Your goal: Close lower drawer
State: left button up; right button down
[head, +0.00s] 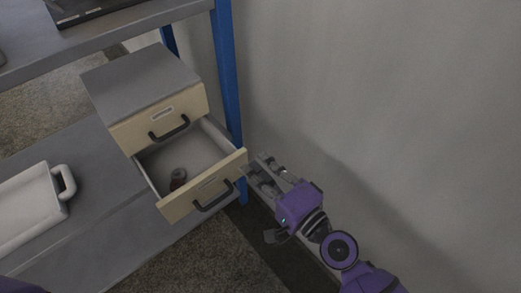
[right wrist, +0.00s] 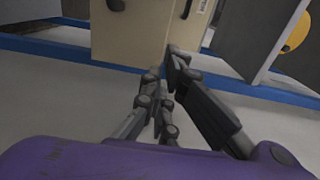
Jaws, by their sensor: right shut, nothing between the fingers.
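The lower drawer (head: 203,190) has a cream front with a dark handle (head: 214,196) and stands pulled out of the small grey cabinet (head: 140,80). The upper drawer (head: 158,118) is shut. My right gripper (head: 256,164) is shut and empty, just right of the lower drawer's right front corner; contact cannot be told. In the right wrist view, its fingers (right wrist: 172,62) point toward a cream panel (right wrist: 130,32), whose lower part they overlap. My left gripper is not in view.
The cabinet stands on a grey shelf (head: 95,200) beside a blue post (head: 229,70). A white tray with a handle (head: 30,205) lies at left. A bare grey wall (head: 380,110) rises close on the right of my right arm.

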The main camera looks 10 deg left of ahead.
aim_at(221, 134)
jog(key=shift+x, duration=1.3)
jog(key=shift+f, duration=0.1)
jog(key=x, duration=1.3)
